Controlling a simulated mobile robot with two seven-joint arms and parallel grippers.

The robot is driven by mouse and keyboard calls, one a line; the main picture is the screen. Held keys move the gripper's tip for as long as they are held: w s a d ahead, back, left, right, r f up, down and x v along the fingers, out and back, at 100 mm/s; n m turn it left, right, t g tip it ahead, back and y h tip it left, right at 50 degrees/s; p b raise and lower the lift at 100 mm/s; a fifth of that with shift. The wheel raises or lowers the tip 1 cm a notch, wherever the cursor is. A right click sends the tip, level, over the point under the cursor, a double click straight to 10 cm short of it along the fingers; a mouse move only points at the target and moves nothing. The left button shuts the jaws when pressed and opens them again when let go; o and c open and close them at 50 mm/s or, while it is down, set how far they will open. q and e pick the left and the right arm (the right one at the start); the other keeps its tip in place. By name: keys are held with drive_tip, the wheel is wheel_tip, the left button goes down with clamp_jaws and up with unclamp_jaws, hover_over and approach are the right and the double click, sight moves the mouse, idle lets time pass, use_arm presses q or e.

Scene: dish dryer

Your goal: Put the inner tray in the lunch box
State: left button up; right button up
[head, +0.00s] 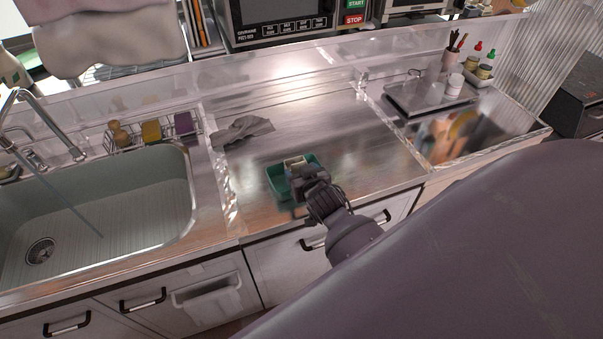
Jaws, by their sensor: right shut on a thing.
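The green lunch box (275,181) sits on the steel counter, left of its middle and near the front edge. My right gripper (303,173) is over the right part of the box and hides much of it. It is shut on a small pale tan piece (294,161), which looks like the inner tray. This piece shows at the box's far side, and the gripper covers the rest. I cannot tell whether it is inside the box or just above it. My left gripper is not in view.
A grey crumpled cloth (242,130) lies behind the box. A sink (95,225) with a faucet is at the left, and a wire rack (150,133) stands behind it. The counter (345,125) between is clear.

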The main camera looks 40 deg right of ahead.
drive_tip(key=shift+f, duration=0.5)
drive_tip(key=shift+s+f, duration=0.1)
drive_tip(key=shift+f, duration=0.05)
drive_tip(key=o, duration=0.9)
drive_tip(key=shift+a+f, duration=0.1)
drive_tip(key=shift+s, duration=0.1)
drive_tip(key=shift+f, duration=0.1)
drive_tip(key=shift+d+r, duration=0.2)
drive_tip(key=shift+r, duration=0.55)
drive_tip(key=v, duration=1.1)
drive_tip(key=s+f+n+y, duration=0.1)
drive_tip(key=s+f, duration=0.1)
drive_tip(key=s, duration=0.1)
drive_tip(key=s+a+f+n+g+y, duration=0.1)
drive_tip(key=s+f, duration=0.2)
drive_tip(key=s+a+f+n+y, duration=0.1)
drive_tip(key=s+f, duration=0.1)
drive_tip(key=s, duration=0.1)
drive_tip(key=shift+s+a+f+n+p, duration=0.15)
drive_tip(key=shift+a+f+n+p, duration=0.1)
drive_tip(key=shift+n+p, duration=0.15)
